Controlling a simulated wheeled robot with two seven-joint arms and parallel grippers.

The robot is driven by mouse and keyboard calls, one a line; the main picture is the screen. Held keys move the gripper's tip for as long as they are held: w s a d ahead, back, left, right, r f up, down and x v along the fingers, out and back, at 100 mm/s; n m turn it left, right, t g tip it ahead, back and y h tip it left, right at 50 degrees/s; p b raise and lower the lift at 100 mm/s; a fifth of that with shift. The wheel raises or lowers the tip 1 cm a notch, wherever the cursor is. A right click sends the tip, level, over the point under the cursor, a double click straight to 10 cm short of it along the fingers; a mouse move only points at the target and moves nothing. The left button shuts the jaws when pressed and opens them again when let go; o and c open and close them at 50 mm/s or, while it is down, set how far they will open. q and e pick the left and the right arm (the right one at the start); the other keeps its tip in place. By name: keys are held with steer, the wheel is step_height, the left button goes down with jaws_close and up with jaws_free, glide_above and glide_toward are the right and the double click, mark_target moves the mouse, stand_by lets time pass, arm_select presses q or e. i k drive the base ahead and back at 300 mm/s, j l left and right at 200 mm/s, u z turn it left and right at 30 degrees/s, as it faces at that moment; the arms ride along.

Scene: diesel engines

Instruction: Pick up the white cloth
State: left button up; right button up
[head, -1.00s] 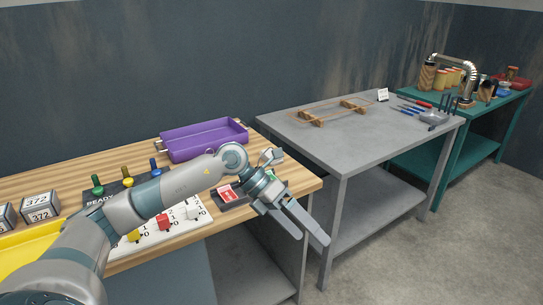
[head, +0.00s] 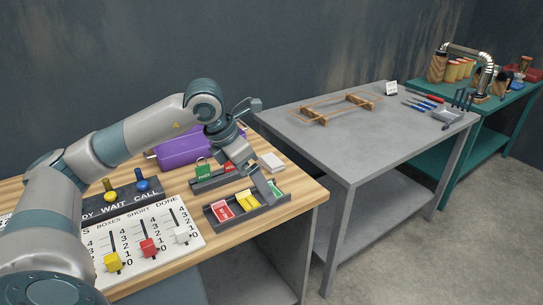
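A small, flat white item (head: 271,162), possibly the folded white cloth, lies on the wooden table just behind and right of my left gripper. It is too small to be sure that it is cloth. My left gripper (head: 268,193) points down over the right part of the table, in front of the white item and apart from it in the picture. Its fingers overlap the dark tray of coloured cards, and their spacing is unclear. I see nothing held. My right gripper is not in view.
A dark tray (head: 235,217) holds red, yellow and green cards; another dark tray (head: 207,184) with a green padlock-shaped piece (head: 203,169) lies behind. A purple bin (head: 180,152) is partly hidden by my arm. A slider board (head: 150,243) lies in front. A grey table (head: 345,150) stands right.

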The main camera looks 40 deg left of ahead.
mark_target(269, 161)
steer(key=i+j, duration=0.75)
steer(key=j, duration=0.1)
